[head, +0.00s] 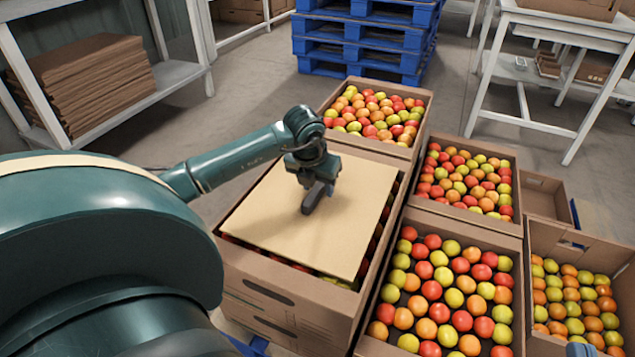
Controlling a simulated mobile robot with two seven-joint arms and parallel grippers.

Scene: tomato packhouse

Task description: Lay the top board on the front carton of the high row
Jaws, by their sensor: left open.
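The top board (330,240), a flat tan sheet, lies over the front carton (290,305) of the high row at the left. It sits slightly turned to the carton's rim, and tomatoes show along its front and right edges. My left gripper (314,202) is open over the far middle of the board, pointing down. I cannot tell whether its fingers touch the board.
The carton behind (372,115) is open and full of tomatoes. Open tomato cartons (515,225) stand to the right. Blue pallets (365,40) are stacked behind, a shelf with brown sheets (85,85) stands left, and a white table (560,35) stands back right.

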